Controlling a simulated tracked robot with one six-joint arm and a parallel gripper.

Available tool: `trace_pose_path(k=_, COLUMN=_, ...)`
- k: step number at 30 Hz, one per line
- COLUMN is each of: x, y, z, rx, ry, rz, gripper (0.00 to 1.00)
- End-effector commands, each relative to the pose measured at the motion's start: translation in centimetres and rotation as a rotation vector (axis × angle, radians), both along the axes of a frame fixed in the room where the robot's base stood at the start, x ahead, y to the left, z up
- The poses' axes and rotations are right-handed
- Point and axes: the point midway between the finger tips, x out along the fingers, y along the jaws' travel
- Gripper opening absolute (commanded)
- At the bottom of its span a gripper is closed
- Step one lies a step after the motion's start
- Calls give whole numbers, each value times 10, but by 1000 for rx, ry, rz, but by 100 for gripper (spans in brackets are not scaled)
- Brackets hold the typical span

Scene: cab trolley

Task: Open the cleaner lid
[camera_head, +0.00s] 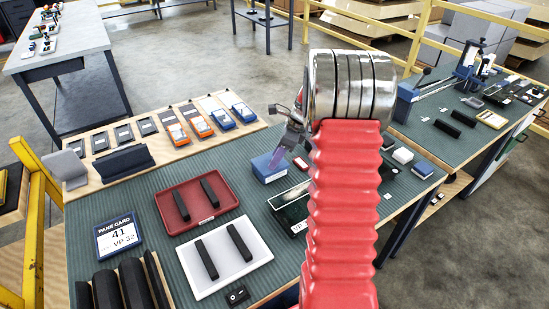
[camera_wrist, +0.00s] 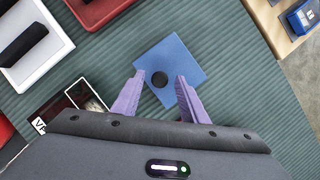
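The gap between fingertips and lid is hard to judge.
Left of the box are a red tray (camera_head: 176,215) and a white tray (camera_head: 210,284), each with black bars. A dark box (camera_head: 283,209) stands in front, partly behind my arm. Orange and blue devices (camera_head: 200,125) line the back board. Bare mat (camera_head: 235,160) surrounds the box's left side.

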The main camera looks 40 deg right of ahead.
Motion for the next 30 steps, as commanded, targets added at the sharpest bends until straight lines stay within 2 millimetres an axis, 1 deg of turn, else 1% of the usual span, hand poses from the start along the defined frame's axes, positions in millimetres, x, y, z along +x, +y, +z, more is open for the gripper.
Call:
trace_pose_path(k=9, x=1, y=1, z=-3, rx=0, ry=0, rz=0, gripper=40)
trace_pose_path(k=11, x=1, y=1, z=-3, rx=0, ry=0, rz=0, gripper=36)
trace_pose_path(k=26, x=1, y=1, z=-2, rx=-1, ry=-1, rz=1, gripper=1)
trace_pose_path(k=30, x=1, y=1, z=-2, rx=-1, ry=-1, rz=1, gripper=0)
